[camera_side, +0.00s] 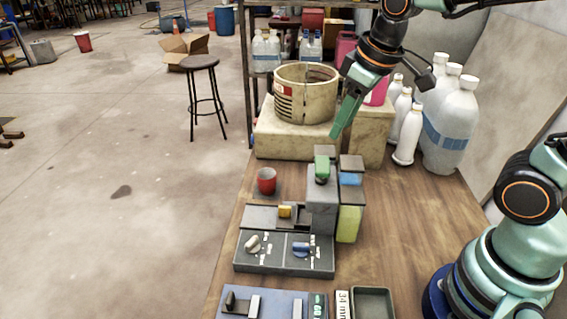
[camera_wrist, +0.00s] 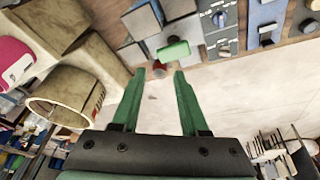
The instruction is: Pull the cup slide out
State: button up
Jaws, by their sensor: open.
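A red cup (camera_side: 266,181) stands upright on a small grey plate left of a grey block-like unit (camera_side: 321,212). A yellow knob (camera_side: 285,211) sits on a dark flat strip in front of the cup. I cannot tell for sure which of these parts is the cup slide. A green block (camera_side: 322,168) is on the grey unit's top; it also shows in the wrist view (camera_wrist: 173,51). My gripper (camera_side: 340,128) is open and empty, above and behind the grey unit, apart from everything. Its fingertips (camera_wrist: 159,71) point toward the green block in the wrist view.
A control panel (camera_side: 284,256) with two knobs lies in front. A blue-topped yellow-green block (camera_side: 349,209) stands right of the unit. A large beige pot (camera_side: 305,94) stands behind, with white bottles (camera_side: 450,122) at right.

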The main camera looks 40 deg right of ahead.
jog(key=w+a+f+n+g, duration=0.2)
jog(key=w+a+f+n, duration=0.1)
jog(key=w+a+f, duration=0.1)
jog(key=n+g, duration=0.2)
jog(key=n, duration=0.1)
send_near(285, 206)
jog(key=f, duration=0.8)
jog(key=shift+s+a+f, duration=0.15)
jog(key=shift+a+f, duration=0.05)
jog(key=shift+f, duration=0.05)
jog(key=shift+c, duration=0.3)
grip_shut()
dwell(0.7)
